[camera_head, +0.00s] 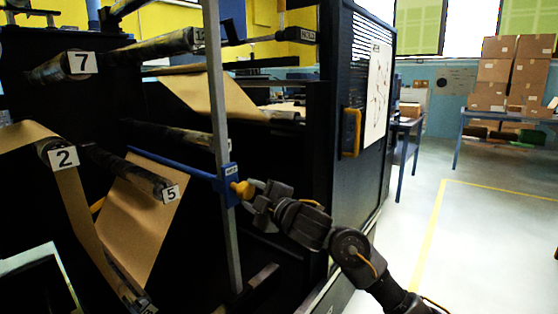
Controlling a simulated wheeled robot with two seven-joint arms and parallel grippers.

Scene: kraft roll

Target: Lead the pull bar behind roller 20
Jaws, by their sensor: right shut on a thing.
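The pull bar (172,165) is a blue bar, slightly tilted in the picture, its right end at a blue block (228,185) on an upright grey rail. A yellow knob (243,189) sticks out from the block. My right gripper (252,192) is shut on this knob. Brown kraft paper (143,225) hangs below the bar, and roller 5 (130,170) crosses in front of it. No label reading 20 is clear. One roller (160,47) at the top has its label partly hidden by the rail, and a low label is cut off. My left gripper is not in view.
Roller 7 (62,66) is at upper left and roller 2 (62,153), with paper over it, is below. A black cabinet (350,190) with a yellow handle (351,132) stands right of the rail. Floor (495,235) at right is clear; boxes (510,75) are stacked behind.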

